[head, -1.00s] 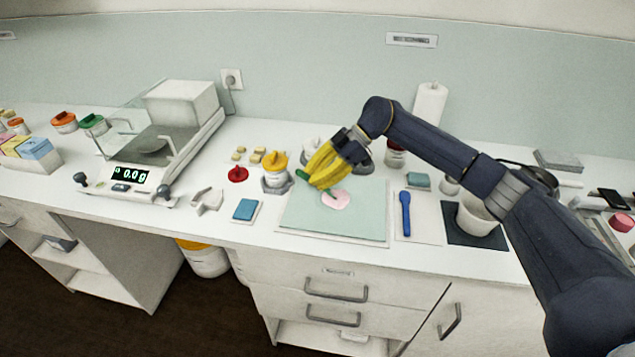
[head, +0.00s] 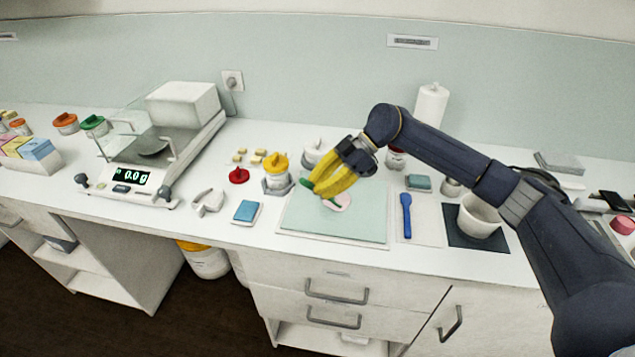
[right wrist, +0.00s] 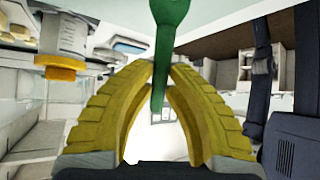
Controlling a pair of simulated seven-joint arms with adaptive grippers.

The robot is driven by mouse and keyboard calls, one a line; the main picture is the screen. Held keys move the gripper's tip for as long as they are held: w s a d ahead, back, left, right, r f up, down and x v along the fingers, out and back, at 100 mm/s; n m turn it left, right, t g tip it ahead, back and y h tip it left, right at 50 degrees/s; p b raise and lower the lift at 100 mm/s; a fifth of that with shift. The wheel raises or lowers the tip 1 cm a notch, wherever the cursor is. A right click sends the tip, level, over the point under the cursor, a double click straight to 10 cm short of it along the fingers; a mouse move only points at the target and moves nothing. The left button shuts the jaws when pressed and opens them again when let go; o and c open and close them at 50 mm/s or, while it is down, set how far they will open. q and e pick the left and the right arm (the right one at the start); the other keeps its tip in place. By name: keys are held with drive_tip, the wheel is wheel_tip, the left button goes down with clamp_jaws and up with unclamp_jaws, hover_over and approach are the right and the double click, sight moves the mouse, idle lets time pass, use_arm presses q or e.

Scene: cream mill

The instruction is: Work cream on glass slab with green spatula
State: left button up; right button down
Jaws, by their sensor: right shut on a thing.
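The glass slab (head: 290,222) lies flat near the front of the bench, pale green. My right gripper (head: 320,188), with yellow ribbed fingers, is over the back part of the slab, shut on the green spatula (right wrist: 170,15). In the right wrist view the spatula's green shaft sits between the fingertips (right wrist: 160,72). In the head view only a bit of green shows at the fingertips; whether it touches the cream I cannot tell. My left gripper is out of view.
A blue spatula (head: 406,214) lies on a white sheet right of the slab. A white mortar (head: 478,217) stands on a dark mat further right. A yellow-lidded jar (head: 276,164) stands behind the slab's left corner. A balance (head: 130,178) stands at left.

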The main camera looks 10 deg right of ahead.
drive_tip(key=shift+w+a+f, duration=0.1)
drive_tip(key=shift+w+a, duration=0.05)
drive_tip(key=shift+w, duration=0.85)
drive_tip(key=shift+w+a, duration=0.15)
drive_tip(key=shift+w, duration=0.85)
drive_tip(key=shift+s, duration=0.2)
drive_tip(key=shift+s+d, duration=0.15)
drive_tip(key=shift+s, duration=0.75)
wheel_tip(320, 180, up, 6)
idle(0.5)
